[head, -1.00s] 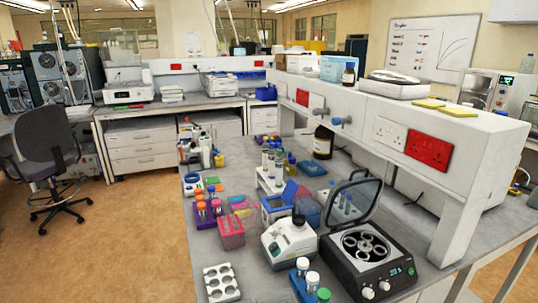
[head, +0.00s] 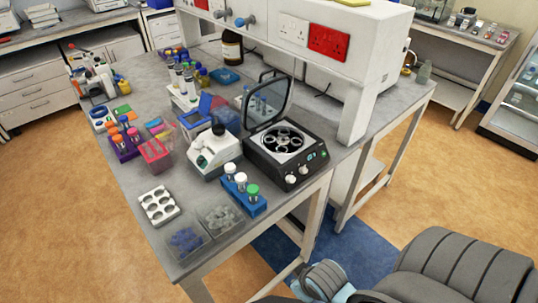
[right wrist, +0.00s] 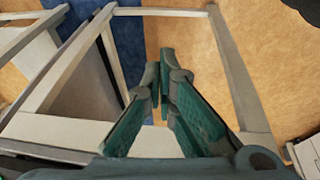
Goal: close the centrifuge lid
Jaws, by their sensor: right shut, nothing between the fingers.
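The black centrifuge (head: 293,179) stands near the bench's right end in the head view. Its lid (head: 279,91) is raised, standing open at the back of the machine, and the rotor shows inside. My right gripper (right wrist: 167,76) shows in the right wrist view with its fingers shut and nothing between them. It points toward the floor and table legs, and neither centrifuge nor lid is in that view. Dark grey parts of my arm show at the lower right of the head view, apart from the centrifuge. My left gripper is not in view.
A blue tube rack (head: 257,208) stands in front of the centrifuge, and a white vortex mixer (head: 213,155) is to its left. A raised white shelf (head: 305,50) runs behind the lid.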

